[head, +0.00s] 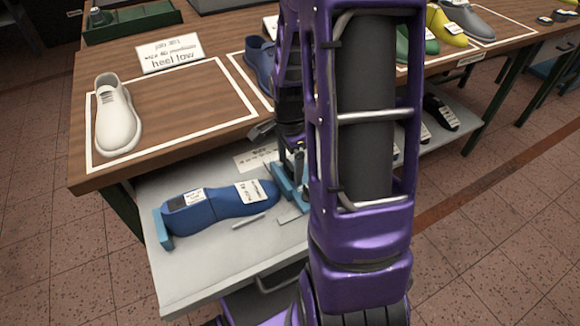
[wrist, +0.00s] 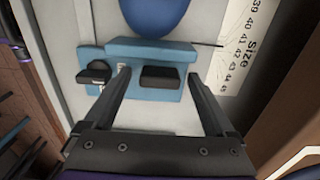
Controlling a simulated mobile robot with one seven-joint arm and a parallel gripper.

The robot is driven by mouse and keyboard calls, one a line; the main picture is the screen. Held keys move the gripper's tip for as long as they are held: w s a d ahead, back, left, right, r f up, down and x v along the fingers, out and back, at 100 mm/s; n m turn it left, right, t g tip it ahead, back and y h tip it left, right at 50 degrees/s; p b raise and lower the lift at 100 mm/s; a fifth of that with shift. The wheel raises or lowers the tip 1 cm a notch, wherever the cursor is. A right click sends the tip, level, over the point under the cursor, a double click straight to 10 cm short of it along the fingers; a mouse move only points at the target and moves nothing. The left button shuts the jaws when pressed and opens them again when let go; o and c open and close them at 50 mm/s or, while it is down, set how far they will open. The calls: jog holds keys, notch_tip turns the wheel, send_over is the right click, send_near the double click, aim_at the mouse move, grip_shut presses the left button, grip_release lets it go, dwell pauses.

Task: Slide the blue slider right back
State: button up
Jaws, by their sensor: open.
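The blue slider (wrist: 120,52) lies on the grey measuring surface in the wrist view, with a raised black block (wrist: 160,78) on it. My gripper (wrist: 158,72) is open, its fingers on the left and right of the black block with gaps. In the head view the slider (head: 285,180) is partly hidden behind my arm. The blue shoe last (head: 222,204) lies on its side with paper labels, between the slider and a blue end stop (head: 163,231). Its end (wrist: 155,14) is close to the slider; I cannot tell if they touch.
A size scale (wrist: 245,50) runs beside the slider. A second black knob (wrist: 95,73) sits left of the block. The wooden table (head: 180,80) stands behind, with a white last (head: 117,118) inside a white outline. Thin metal pieces (head: 248,221) lie near the blue last.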

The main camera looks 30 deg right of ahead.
jog(key=shift+f, duration=0.25)
grip_shut()
dwell(0.3)
